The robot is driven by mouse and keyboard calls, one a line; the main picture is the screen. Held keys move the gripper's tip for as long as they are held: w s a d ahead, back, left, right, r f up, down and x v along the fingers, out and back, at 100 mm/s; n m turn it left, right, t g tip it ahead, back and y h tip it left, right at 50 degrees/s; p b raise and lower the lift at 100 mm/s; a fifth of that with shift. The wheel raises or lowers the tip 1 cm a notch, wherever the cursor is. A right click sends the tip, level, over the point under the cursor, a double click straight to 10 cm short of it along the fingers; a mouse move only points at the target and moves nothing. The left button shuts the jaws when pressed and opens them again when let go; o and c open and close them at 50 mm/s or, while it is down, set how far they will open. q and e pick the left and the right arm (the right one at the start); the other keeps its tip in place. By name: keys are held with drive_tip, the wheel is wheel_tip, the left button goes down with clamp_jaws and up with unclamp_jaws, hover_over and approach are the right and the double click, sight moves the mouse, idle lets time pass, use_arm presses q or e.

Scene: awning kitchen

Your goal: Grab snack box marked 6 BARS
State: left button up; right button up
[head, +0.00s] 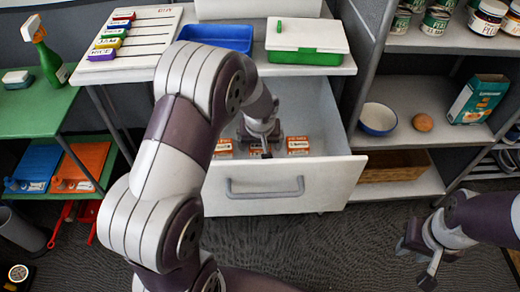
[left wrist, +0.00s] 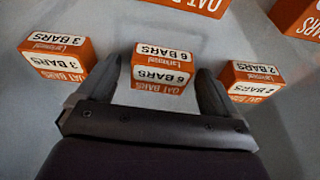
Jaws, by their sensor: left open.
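The orange-and-white snack box marked 6 BARS (left wrist: 162,68) stands in the middle of a row in the left wrist view. My left gripper (left wrist: 155,92) is open, with its fingers either side of the near part of this box and gaps visible beside it. In the head view my left gripper (head: 262,142) reaches down into the open drawer (head: 285,183) and partly hides the middle box. My right gripper (head: 416,258) is open and empty, low at the right over the floor.
A box marked 3 BARS (left wrist: 58,57) stands left of the fingers and one marked 2 BARS (left wrist: 250,82) right. Larger orange boxes (left wrist: 300,16) are farther back. The green-and-white container (head: 305,40) and blue tray (head: 217,36) sit on the counter above the drawer.

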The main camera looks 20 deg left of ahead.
use_arm(q)
drive_tip(key=shift+r, duration=0.15)
drive_tip(key=c, duration=1.1)
drive_tip(key=shift+r, duration=0.1)
drive_tip(key=shift+c, duration=0.2)
